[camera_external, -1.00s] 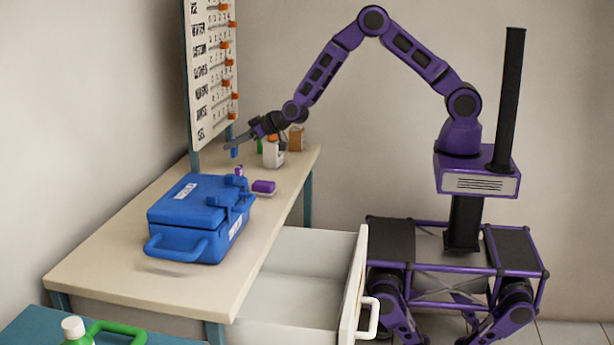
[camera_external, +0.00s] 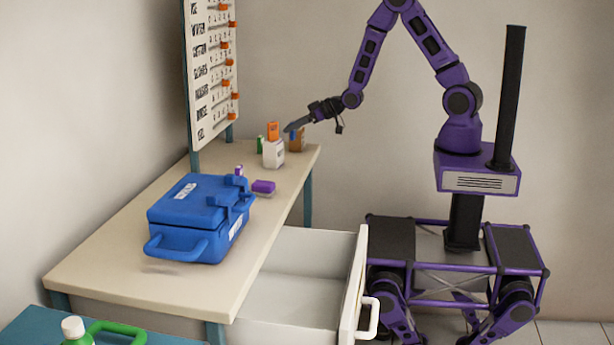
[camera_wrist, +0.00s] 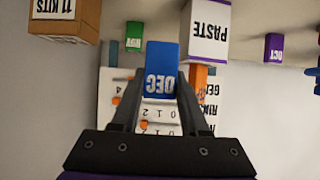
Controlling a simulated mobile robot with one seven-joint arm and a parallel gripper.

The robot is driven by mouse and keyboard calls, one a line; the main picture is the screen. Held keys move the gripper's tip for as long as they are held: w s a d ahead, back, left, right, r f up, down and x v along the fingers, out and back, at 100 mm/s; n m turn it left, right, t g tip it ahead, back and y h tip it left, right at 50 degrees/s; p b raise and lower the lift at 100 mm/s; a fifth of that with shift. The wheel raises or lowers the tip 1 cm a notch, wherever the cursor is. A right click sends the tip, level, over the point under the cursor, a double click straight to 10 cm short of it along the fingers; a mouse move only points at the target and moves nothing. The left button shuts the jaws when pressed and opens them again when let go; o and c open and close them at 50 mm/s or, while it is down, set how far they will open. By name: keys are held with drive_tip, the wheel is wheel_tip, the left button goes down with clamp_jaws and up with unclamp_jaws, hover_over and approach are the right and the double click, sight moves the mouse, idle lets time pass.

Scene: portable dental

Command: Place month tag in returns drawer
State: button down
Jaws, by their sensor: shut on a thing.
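The month tag is a small blue block lettered DEC (camera_wrist: 160,68). It sits between the fingertips of my gripper (camera_wrist: 158,82) in the wrist view, and the gripper is shut on it. Only a bit of the blue tag (camera_external: 293,136) shows there, below the fingers. The drawer (camera_external: 354,285) under the table's right side stands pulled open. The visible part of its inside is bare.
A blue case (camera_external: 195,220), a purple item (camera_external: 263,187) and a purple tag (camera_wrist: 273,48) are also there. A board (camera_external: 214,75) rises behind.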

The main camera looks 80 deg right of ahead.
sight(296, 137)
drive_tip(key=s, duration=0.1)
drive_tip(key=s+f, duration=0.1)
drive_tip(key=shift+s+a+f, duration=0.3)
drive_tip(key=shift+s+a, duration=0.05)
drive_tip(key=shift+a, duration=0.05)
drive_tip(key=a, duration=0.7)
drive_tip(key=shift+s+a, duration=0.15)
drive_tip(key=shift+s, duration=0.05)
wheel_tip(296, 137, up, 9)
drive_tip(key=w+a+n+g+y+b, duration=0.15)
drive_tip(key=w+a+n+y, duration=0.35)
drive_tip(key=w+a, duration=0.6)
drive_tip(key=shift+t, duration=0.35)
drive_tip(key=f, duration=0.3)
drive_tip(key=s+f+b, duration=0.1)
drive_tip(key=f, duration=0.6)
drive_tip(key=shift+s+a+f, duration=0.25)
drive_tip(key=shift+a+f, duration=0.15)
drive_tip(key=shift+f+b, duration=0.4)
drive_tip(key=shift+f, duration=1.65)
